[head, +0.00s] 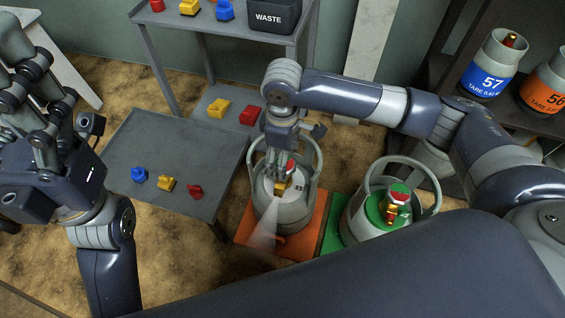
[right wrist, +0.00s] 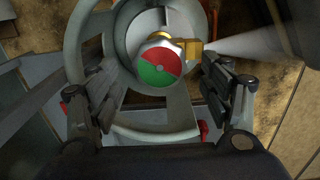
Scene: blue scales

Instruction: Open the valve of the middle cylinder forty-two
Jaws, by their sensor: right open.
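A grey cylinder (head: 268,212) with a collar stands on an orange platform (head: 295,245); a mark on it is partly hidden and I cannot read a forty-two. Its valve has a brass body and a round red-and-green knob, and the knob (right wrist: 158,66) shows in the right wrist view. A pale jet (head: 264,232) sprays from the valve. My right gripper (head: 279,170) is over this cylinder, inside the collar. In the right wrist view its open fingers (right wrist: 160,78) stand on either side of the knob, apart from it. My left gripper (head: 28,85) is raised at the left, away from the cylinders; its opening is unclear.
Another cylinder (head: 359,222) with a green top and red-topped valve stands on a green platform (head: 334,238) to the right. A grey table (head: 190,150) with coloured pieces is at left. A shelf holds cylinders 57 (head: 487,80) and 56 (head: 545,95). A waste bin (head: 270,18) stands behind.

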